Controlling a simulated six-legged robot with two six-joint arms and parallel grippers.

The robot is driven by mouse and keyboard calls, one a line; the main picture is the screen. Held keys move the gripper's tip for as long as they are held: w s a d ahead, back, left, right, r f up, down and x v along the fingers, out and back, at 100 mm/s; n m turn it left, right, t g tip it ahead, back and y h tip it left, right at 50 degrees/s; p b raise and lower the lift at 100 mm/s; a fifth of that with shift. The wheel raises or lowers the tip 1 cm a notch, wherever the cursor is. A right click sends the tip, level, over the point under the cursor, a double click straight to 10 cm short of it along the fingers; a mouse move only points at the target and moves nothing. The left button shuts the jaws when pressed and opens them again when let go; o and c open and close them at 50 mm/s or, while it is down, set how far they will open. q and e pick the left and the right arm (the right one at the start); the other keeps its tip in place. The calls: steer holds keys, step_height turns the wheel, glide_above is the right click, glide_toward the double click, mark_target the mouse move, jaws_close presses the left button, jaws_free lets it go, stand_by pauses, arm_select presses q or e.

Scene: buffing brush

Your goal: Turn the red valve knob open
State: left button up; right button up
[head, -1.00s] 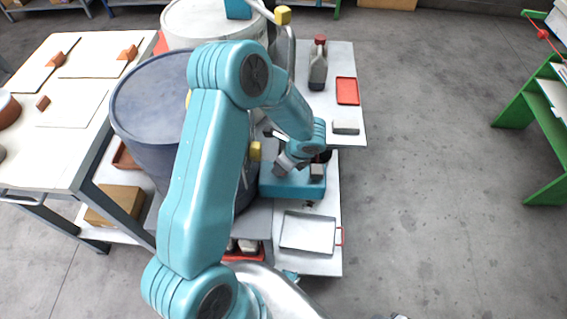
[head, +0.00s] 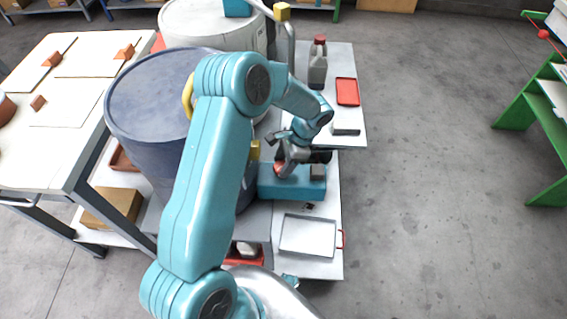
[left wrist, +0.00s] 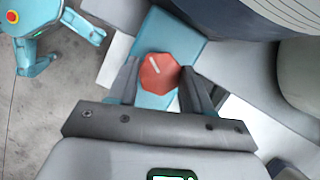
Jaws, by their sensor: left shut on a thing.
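The red valve knob (left wrist: 159,73) is many-sided with a pale line mark that tilts up to the left in the left wrist view. It sits on a teal box, which shows in the head view (head: 300,190). My left gripper (left wrist: 157,88) has one finger on each side of the knob and is shut on it. In the head view the left gripper (head: 281,165) points down at the teal box, and only a bit of the red knob (head: 279,170) shows there. My right gripper is not in view.
A blue drum (head: 150,110) stands close left of the teal box, with a white drum (head: 215,28) behind. A metal tray (head: 308,236) lies in front of the box. A grey jug (head: 317,68) and a red tray (head: 347,91) are farther back.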

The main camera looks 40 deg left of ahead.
arm_select(q)
steer(key=n+h, duration=0.1)
steer(key=n, duration=0.2)
steer(key=n+h, duration=0.1)
steer(key=n, duration=0.2)
steer(key=shift+a, duration=0.15)
steer(key=shift+n+g+h, duration=0.3)
steer(key=shift+n, duration=0.1)
steer(key=o, duration=1)
steer(key=shift+o, duration=0.2)
steer(key=p+v, duration=0.1)
steer(key=v, duration=1.5)
steer(key=shift+r+p, duration=0.2)
steer(key=shift+p, duration=0.2)
steer(key=shift+s, duration=0.1)
